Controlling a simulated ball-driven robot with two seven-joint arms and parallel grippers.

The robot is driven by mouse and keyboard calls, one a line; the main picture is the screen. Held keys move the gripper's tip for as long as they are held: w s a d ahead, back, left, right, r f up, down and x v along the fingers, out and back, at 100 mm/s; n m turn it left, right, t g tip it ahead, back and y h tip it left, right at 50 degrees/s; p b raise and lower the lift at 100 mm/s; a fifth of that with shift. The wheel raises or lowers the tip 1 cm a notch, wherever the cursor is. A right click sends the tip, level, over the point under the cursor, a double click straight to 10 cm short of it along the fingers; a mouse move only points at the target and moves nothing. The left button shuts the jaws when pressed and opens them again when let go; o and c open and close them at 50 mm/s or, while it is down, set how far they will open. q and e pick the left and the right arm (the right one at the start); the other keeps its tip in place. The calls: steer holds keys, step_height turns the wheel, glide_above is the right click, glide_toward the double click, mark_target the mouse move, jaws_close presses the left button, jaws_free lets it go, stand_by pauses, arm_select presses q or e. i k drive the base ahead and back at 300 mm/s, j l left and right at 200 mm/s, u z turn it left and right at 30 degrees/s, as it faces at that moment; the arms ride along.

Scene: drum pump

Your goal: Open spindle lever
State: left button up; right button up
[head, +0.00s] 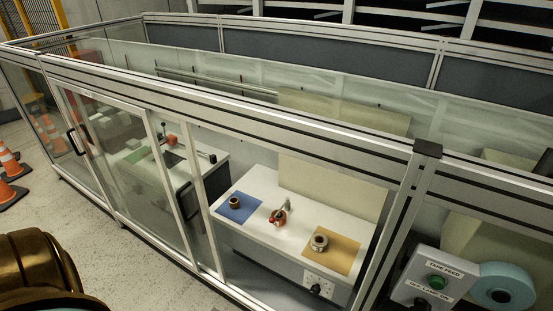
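Behind the clear panels of a framed enclosure (300,118) stands a white bench (262,188). A small orange-red and metal part (279,215) sits on it between a blue mat (246,213) and a tan mat (346,254). I cannot tell whether this part is the spindle lever. A dark ring-shaped part (235,202) is on the blue mat, and a larger metal ring-shaped part (320,242) is on the tan mat. Neither of my grippers is in view; only a bronze part of my own body shows at the lower left.
The enclosure has a glazed door with a dark handle (71,142). A second bench (136,158) with a green mat is behind the glass. A control box (428,285) with a green button and a teal roll (503,286) are at lower right. Orange cones (9,162) stand left; some floor is clear.

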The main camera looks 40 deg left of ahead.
mark_target(272, 219)
steer(key=j+u, duration=0.35)
steer(key=j, duration=0.2)
steer(key=j+u, duration=0.3)
steer(key=j, duration=0.25)
